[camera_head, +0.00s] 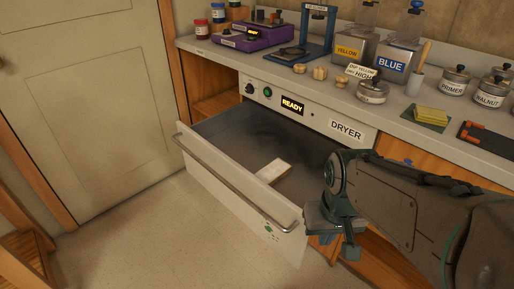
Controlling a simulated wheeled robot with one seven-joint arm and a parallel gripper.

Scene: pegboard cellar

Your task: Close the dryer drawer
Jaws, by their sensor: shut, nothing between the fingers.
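The dryer drawer (228,184) is pulled well out from under the counter in the head view. Its pale front carries a long metal bar handle (222,181) and some small green marks near the right end. A small pale block or board (273,170) lies inside on the dark drawer floor. The dryer panel (300,106) above shows a lit READY display and a DRYER label. My gripper (340,243) is shut and empty, pointing down just right of the drawer front's right end. Whether it touches the drawer, I cannot tell.
The counter (408,127) above holds a purple device (243,37), a blue press, YELLOW and BLUE cans, wooden knobs, lidded tins and a yellow sponge (431,114). A closed door (84,95) stands at left. The floor (150,225) before the drawer is clear.

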